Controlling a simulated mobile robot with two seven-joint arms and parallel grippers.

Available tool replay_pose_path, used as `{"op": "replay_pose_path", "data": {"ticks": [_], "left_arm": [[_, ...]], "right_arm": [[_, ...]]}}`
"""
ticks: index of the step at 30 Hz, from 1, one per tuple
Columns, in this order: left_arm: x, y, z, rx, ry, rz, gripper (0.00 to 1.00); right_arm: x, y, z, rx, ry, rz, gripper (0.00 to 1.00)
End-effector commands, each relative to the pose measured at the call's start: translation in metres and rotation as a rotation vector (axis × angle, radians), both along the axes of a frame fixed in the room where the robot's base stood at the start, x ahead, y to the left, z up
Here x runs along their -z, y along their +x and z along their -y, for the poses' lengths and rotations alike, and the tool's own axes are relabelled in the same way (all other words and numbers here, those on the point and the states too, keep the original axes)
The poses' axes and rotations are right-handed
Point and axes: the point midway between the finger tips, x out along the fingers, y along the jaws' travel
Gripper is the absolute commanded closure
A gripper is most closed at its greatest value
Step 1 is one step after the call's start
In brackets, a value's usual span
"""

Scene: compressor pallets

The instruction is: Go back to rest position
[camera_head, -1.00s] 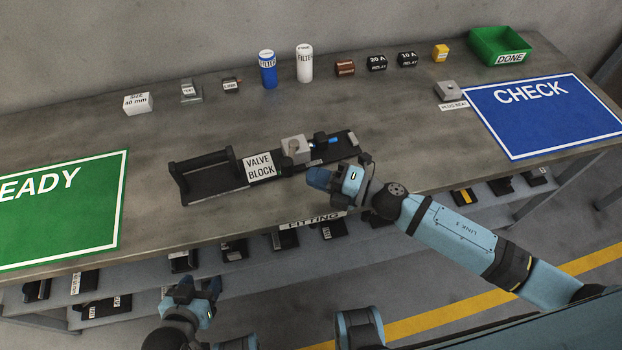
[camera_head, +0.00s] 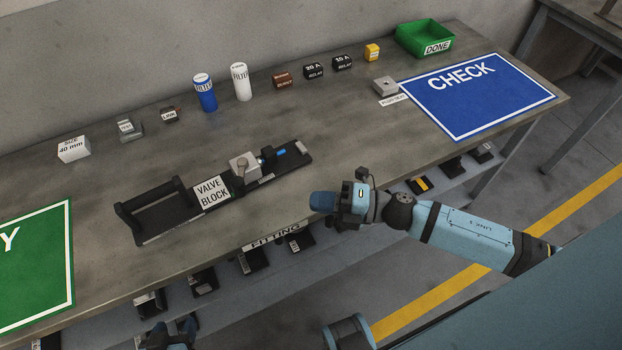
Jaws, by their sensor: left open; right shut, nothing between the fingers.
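My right gripper (camera_head: 325,205) is shut and empty, in front of the bench's near edge at the middle of the head view.
The bench (camera_head: 330,120) carries a blue CHECK mat (camera_head: 475,95), a green mat (camera_head: 40,255) and a green DONE bin (camera_head: 425,38). Filters (camera_head: 241,82), relays and small parts line the back. A lower shelf under the front edge holds several dark parts. Another table (camera_head: 575,45) stands at right.

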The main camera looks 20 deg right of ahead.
Motion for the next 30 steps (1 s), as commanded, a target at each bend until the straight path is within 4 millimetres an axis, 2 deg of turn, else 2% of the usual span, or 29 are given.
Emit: {"op": "replay_pose_path", "data": {"ticks": [7,10,14,17,23,30], "left_arm": [[0.000,0.000,0.000,0.002,0.001,0.000,0.44],[0.000,0.000,0.000,0.002,0.002,0.002,0.44],[0.000,0.000,0.000,0.003,0.002,0.003,0.44],[-0.001,0.001,-0.001,0.003,0.003,0.004,0.44],[-0.001,0.001,-0.001,0.003,0.004,0.004,0.44],[-0.001,0.002,-0.001,0.001,0.003,0.005,0.44]], "right_arm": [[0.000,0.000,-0.001,0.008,0.009,-0.009,1.00],[0.002,0.001,-0.003,0.079,0.081,-0.079,1.00],[0.014,0.003,-0.003,0.297,0.300,-0.320,1.00],[0.038,-0.004,0.004,0.508,0.509,-0.583,1.00],[0.086,-0.035,0.013,0.792,0.789,-0.996,1.00],[0.135,-0.094,0.006,1.043,1.053,-1.438,1.00]]}}
